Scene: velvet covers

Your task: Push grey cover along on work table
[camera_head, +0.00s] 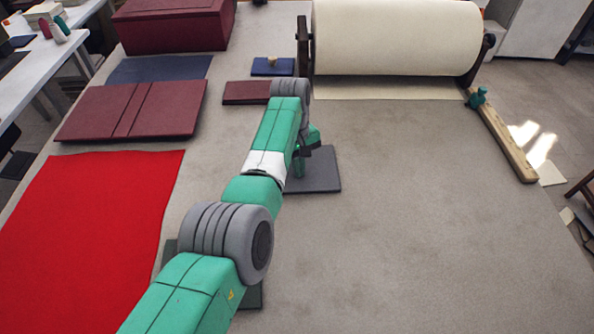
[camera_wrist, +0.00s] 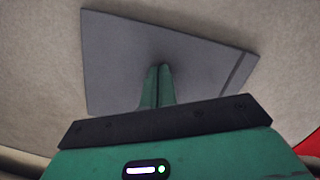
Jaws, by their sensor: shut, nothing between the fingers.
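The grey cover (camera_head: 320,172) lies flat on the work table (camera_head: 400,210), near the middle, partly hidden behind my arm in the head view. In the wrist view the grey cover (camera_wrist: 200,62) shows as a plain flat panel with a darker line near its right edge. My gripper (camera_wrist: 158,68) is shut and empty. Its fingertips are over the cover, and I cannot tell whether they touch it. In the head view my gripper (camera_head: 300,165) is at the left part of the cover, mostly hidden by the arm.
A red cloth (camera_head: 90,230) and dark red covers (camera_head: 135,110) lie at the left. A cream roll (camera_head: 397,38) stands at the back. A dark panel (camera_head: 250,295) lies partly under my arm. A wooden bar (camera_head: 505,140) lies at the right. The table right of the cover is clear.

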